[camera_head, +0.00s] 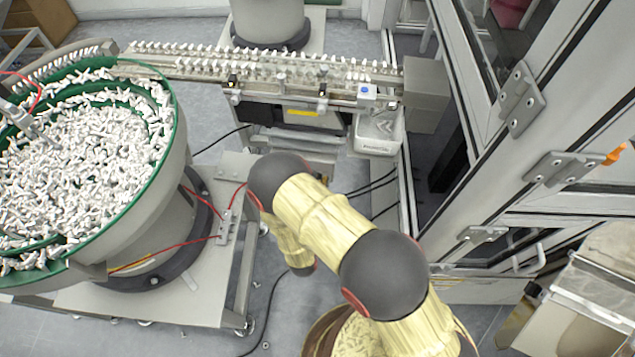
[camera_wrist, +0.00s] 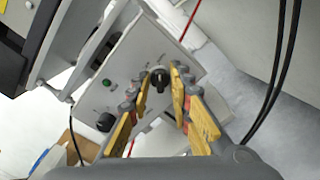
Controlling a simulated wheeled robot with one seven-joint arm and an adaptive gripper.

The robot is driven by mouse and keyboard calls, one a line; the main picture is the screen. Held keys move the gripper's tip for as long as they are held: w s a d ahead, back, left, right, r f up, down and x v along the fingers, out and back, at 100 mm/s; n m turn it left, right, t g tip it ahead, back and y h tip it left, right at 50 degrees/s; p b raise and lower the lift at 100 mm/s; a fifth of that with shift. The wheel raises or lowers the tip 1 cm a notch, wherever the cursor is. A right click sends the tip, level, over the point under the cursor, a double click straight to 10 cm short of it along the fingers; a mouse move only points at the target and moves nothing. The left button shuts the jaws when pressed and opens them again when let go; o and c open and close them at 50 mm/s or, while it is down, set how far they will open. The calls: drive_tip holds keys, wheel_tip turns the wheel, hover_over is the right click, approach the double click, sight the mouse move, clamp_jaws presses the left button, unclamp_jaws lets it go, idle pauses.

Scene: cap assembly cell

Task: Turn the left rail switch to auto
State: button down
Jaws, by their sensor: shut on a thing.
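In the wrist view a grey control panel (camera_wrist: 150,45) shows a black rotary switch (camera_wrist: 158,77) near its upper middle, between my gripper's fingertips. My gripper (camera_wrist: 162,84) has yellow-padded fingers, one on each side of this switch, and is shut on it. The small labels around the switch are too blurred to read, so its setting cannot be told. A second black knob (camera_wrist: 105,122) and a green button (camera_wrist: 106,84) sit to the left on the same panel. In the head view my arm hides the gripper and the panel.
A linear rail (camera_head: 270,68) carrying many white caps runs across the back. A large bowl feeder (camera_head: 150,195) full of white pieces stands at left. A white bin (camera_head: 377,145) hangs under the rail's right end. A framed door (camera_head: 540,110) stands at right. Black cables (camera_wrist: 285,60) hang beside the panel.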

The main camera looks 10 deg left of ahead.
idle(0.3)
drive_tip(key=c, duration=1.7)
unclamp_jaws()
drive_tip(key=shift+o, duration=0.3)
drive_tip(key=s, duration=1.2)
drive_tip(key=shift+a, duration=0.3)
drive_tip(key=shift+s, duration=0.1)
